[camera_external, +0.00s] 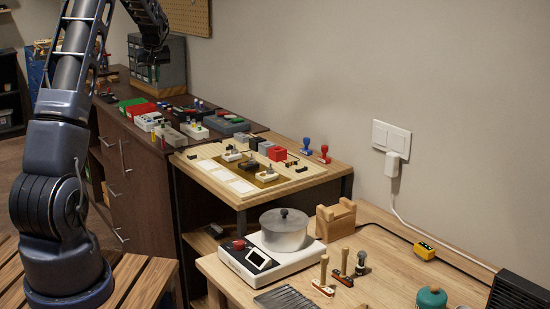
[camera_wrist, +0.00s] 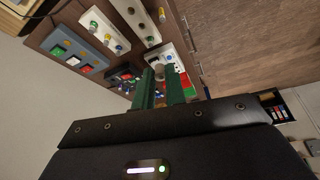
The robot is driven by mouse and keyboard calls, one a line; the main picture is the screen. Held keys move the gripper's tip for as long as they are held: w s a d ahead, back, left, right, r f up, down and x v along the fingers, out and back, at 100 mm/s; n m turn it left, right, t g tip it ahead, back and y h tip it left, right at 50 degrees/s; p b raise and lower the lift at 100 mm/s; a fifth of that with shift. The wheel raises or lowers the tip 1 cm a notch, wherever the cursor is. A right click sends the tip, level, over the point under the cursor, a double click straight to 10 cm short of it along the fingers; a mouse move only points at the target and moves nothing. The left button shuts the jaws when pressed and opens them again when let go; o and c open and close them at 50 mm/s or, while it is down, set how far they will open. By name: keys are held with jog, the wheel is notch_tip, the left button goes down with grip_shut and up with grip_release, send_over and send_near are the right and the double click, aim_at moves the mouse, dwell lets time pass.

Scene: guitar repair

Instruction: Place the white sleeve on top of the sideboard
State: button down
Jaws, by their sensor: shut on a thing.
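The dark brown sideboard (camera_external: 134,160) stands along the wall, with handled doors and drawers and many small devices on its top. In the wrist view its top (camera_wrist: 87,18) shows at the upper left. My gripper (camera_wrist: 160,82) points toward this top, with its two green fingers close together. A small pale piece (camera_wrist: 159,73) shows between the fingertips; it may be the white sleeve, but its shape is mostly hidden. In the external view the dark end of my arm is above the far part of the sideboard, and the held piece cannot be made out.
A grey drawer unit (camera_external: 172,68) stands near my gripper at the back. Red, green, white and grey boxes crowd the sideboard top. A lower wooden bench (camera_external: 405,275) holds a pot (camera_external: 284,232) on a white hotplate and several stamps. A pegboard (camera_external: 187,14) hangs behind.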

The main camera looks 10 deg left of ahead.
aim_at(159, 145)
notch_tip(159, 145, down, 22)
jog(key=shift+f, duration=0.15)
dwell(0.7)
jog(key=shift+f, duration=0.1)
jog(key=c, duration=1.5)
grip_release()
jog(key=shift+o, duration=0.2)
